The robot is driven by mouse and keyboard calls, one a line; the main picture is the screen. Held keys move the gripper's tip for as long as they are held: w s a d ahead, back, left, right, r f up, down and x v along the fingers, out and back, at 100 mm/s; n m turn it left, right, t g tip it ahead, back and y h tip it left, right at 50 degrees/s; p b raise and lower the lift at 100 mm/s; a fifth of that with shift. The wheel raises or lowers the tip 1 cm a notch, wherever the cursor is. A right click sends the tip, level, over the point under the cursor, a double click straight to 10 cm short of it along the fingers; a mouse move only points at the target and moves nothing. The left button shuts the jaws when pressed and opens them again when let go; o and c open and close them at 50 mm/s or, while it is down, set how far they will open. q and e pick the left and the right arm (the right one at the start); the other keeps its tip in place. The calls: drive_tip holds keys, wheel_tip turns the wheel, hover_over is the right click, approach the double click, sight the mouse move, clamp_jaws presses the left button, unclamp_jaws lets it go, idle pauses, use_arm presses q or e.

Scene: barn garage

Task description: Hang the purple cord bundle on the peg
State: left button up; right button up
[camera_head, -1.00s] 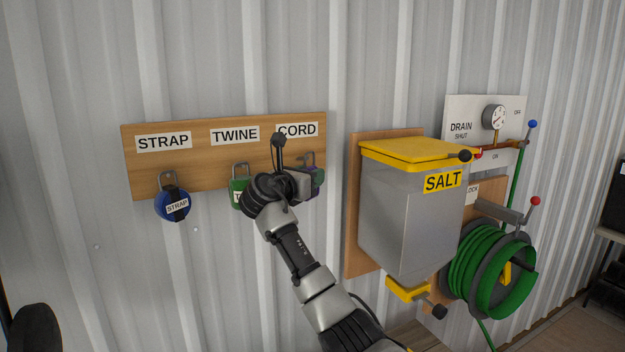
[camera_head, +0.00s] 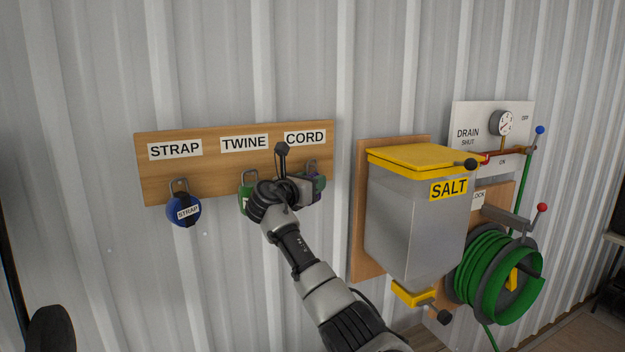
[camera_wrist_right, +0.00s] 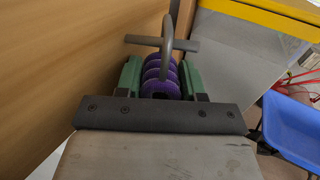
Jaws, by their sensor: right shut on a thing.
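The purple cord bundle (camera_wrist_right: 160,78) is between the green fingers of my right gripper (camera_wrist_right: 160,90), which is shut on it. In the head view my right gripper (camera_head: 309,188) is below the CORD label, and a sliver of the bundle (camera_head: 320,182) shows beside it. A grey metal loop (camera_wrist_right: 168,32) rises from the bundle. A dark crossbar (camera_wrist_right: 140,41) crosses by the loop in the wrist view; I cannot tell whether the loop is over the peg. My gripper and wrist hide much of the peg area. My left gripper is not in view.
The wooden board (camera_head: 215,177) carries STRAP, TWINE and CORD labels. A blue strap bundle (camera_head: 183,211) and a green twine bundle (camera_head: 246,200) hang there, the latter partly behind my wrist. The salt box (camera_head: 412,220) stands close on the right, with a green hose reel (camera_head: 490,280) beyond.

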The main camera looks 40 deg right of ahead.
drive_tip(key=shift+f, duration=0.3)
drive_tip(key=o, duration=0.8)
drive_tip(key=shift+o, duration=1.1)
drive_tip(key=shift+s+r, duration=0.1)
drive_tip(key=shift+s, duration=0.05)
drive_tip(key=shift+o, duration=0.2)
drive_tip(key=shift+s+r, duration=0.1)
drive_tip(key=shift+s, duration=0.05)
drive_tip(key=shift+a, duration=0.1)
